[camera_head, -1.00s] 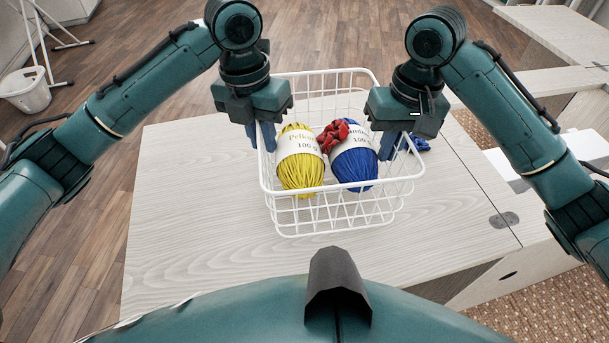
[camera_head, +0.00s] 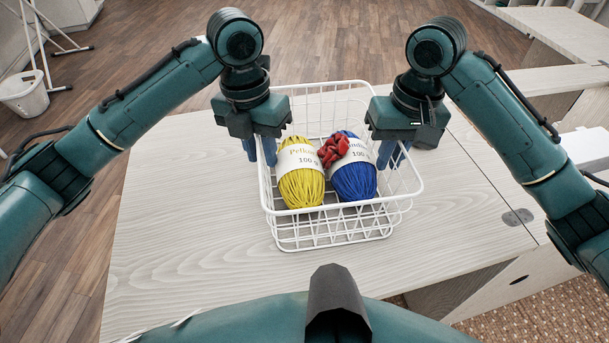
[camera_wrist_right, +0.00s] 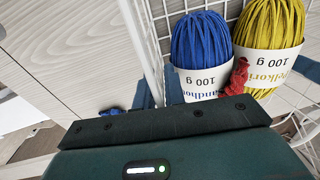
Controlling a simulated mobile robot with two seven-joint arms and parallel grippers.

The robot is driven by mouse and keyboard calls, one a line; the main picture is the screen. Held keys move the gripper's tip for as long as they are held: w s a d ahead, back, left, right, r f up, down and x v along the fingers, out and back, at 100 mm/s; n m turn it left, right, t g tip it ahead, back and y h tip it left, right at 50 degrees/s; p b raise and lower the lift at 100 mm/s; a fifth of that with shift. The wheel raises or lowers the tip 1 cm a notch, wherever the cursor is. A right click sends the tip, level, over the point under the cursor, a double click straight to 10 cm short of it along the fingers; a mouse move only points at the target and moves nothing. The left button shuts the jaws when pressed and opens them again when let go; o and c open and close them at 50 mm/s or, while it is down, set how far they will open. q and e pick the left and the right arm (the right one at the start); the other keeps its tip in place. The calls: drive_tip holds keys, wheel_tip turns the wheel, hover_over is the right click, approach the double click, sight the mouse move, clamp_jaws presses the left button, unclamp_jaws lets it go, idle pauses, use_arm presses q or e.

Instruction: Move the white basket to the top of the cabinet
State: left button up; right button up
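The white basket (camera_head: 330,241) is an open wire basket at the middle of the head view, over a pale wooden top (camera_head: 185,235). I cannot tell whether it touches that top. It holds a yellow yarn skein (camera_head: 301,188), a blue yarn skein (camera_head: 356,182) and a small red item (camera_head: 333,148). My left gripper (camera_head: 262,152) is at the basket's left rim and my right gripper (camera_head: 392,154) at its right rim. The fingers sit on either side of each rim and look shut on it. The right wrist view shows the basket's side wire (camera_wrist_right: 148,45) between my right fingers.
Another pale table (camera_head: 560,35) stands at the back right. A white bin (camera_head: 24,94) stands on the floor at left.

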use_arm(q)
drive_tip(key=shift+o, duration=1.3)
drive_tip(key=shift+r, duration=0.15)
use_arm(e)
drive_tip(key=shift+o, duration=1.4)
use_arm(q)
drive_tip(key=shift+d, duration=0.1)
use_arm(e)
drive_tip(key=shift+s+f, duration=0.1)
use_arm(q)
drive_tip(key=shift+r, duration=0.15)
use_arm(e)
drive_tip(key=shift+a+f, duration=0.1)
use_arm(q)
wheel_tip(320, 180, up, 8)
drive_tip(key=shift+w+a, duration=0.15)
drive_tip(key=shift+a, duration=0.25)
use_arm(e)
wheel_tip(320, 180, up, 12)
drive_tip(key=d, duration=0.1)
drive_tip(key=shift+d, duration=0.1)
